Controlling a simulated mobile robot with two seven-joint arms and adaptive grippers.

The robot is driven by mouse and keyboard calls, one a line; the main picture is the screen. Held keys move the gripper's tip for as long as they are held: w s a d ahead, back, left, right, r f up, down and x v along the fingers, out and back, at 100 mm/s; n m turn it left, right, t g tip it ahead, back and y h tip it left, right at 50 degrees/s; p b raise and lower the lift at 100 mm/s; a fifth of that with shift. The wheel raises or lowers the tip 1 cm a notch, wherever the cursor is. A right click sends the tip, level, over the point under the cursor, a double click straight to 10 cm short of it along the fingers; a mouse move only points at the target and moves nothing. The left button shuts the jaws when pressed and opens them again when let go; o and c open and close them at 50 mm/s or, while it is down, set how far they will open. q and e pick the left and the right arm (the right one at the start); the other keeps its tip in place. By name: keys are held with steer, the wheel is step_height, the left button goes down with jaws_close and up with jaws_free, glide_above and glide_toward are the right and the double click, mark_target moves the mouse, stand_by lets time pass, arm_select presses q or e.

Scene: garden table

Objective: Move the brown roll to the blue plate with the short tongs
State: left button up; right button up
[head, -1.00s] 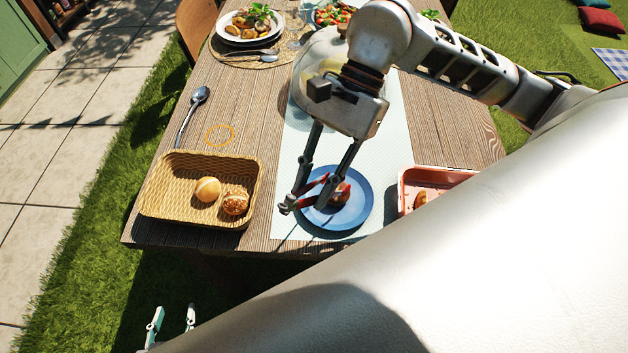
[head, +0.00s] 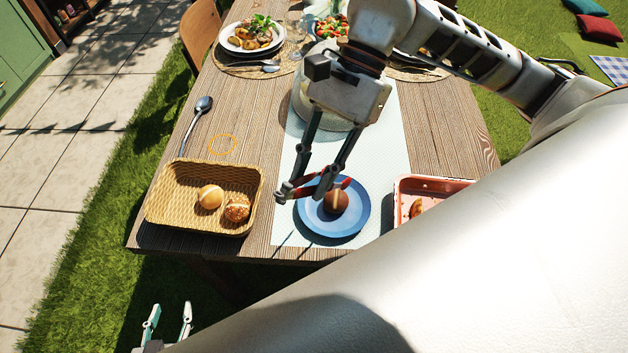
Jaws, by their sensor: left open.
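The brown roll (head: 336,202) sits on the blue plate (head: 325,228) on the pale runner. My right gripper (head: 304,193), on the arm from the right, is above the plate's left part and appears shut on the red short tongs (head: 346,184). The tongs lie behind and beside the roll, partly hidden by my fingers; whether their tips touch the roll I cannot tell. My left gripper (head: 168,326) is open and empty at the bottom left, off the table's front edge.
A wicker basket (head: 165,212) holds a pale roll (head: 210,197) and a seeded roll (head: 237,208). A pink tray (head: 402,187) with food stands right of the plate, partly hidden by my arm. A spoon (head: 203,105) and thin orange ring (head: 222,145) lie on bare wood behind the basket.

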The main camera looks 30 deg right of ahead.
steer(key=shift+r+p, duration=0.6)
steer(key=shift+r, duration=1.45)
